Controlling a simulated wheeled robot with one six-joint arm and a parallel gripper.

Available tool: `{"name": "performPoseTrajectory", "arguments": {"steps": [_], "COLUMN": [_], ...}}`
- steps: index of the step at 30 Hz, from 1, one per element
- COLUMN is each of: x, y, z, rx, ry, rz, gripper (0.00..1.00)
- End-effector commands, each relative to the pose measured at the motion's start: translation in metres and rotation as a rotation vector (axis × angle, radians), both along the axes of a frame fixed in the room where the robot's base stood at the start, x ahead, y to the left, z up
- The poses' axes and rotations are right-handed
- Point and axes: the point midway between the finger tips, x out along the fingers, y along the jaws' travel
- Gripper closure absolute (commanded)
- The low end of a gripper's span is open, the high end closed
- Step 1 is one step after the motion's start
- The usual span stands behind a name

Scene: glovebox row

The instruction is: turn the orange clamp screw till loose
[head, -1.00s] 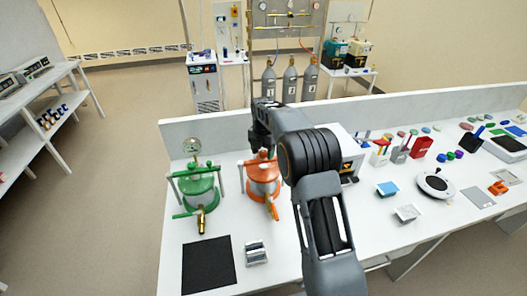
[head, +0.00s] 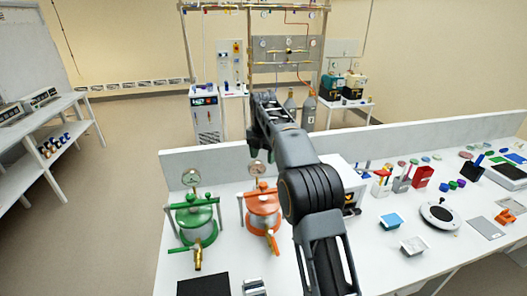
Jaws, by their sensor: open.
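The orange vessel (head: 263,210) stands upright on the white bench, left of my arm. The orange clamp screw (head: 262,186) sits at the top middle of its orange crossbar; it is small, and its turn cannot be read. A round gauge (head: 257,168) rises behind the screw. My gripper (head: 253,151) is open and points down above the vessel, apart from the screw as seen here. Its fingertips are small and dark, and nothing shows in them. My arm passes just right of the vessel.
A similar green vessel (head: 195,218) with its own gauge stands to the left. A black mat (head: 203,285) lies in front. A low white wall (head: 200,159) runs along the bench's back. Racks and small dishes fill the right side.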

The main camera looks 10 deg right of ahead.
Motion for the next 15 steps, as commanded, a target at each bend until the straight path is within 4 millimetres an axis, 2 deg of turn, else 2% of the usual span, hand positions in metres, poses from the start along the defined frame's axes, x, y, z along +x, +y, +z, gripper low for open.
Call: {"name": "performPoseTrajectory", "arguments": {"steps": [6, 15], "x": [0.000, 0.000], "y": [0.000, 0.000], "z": [0.015, 0.017], "rx": [0.000, 0.000], "ry": [0.001, 0.001], "rz": [0.000, 0.000], "gripper": [0.42, 0.42]}}
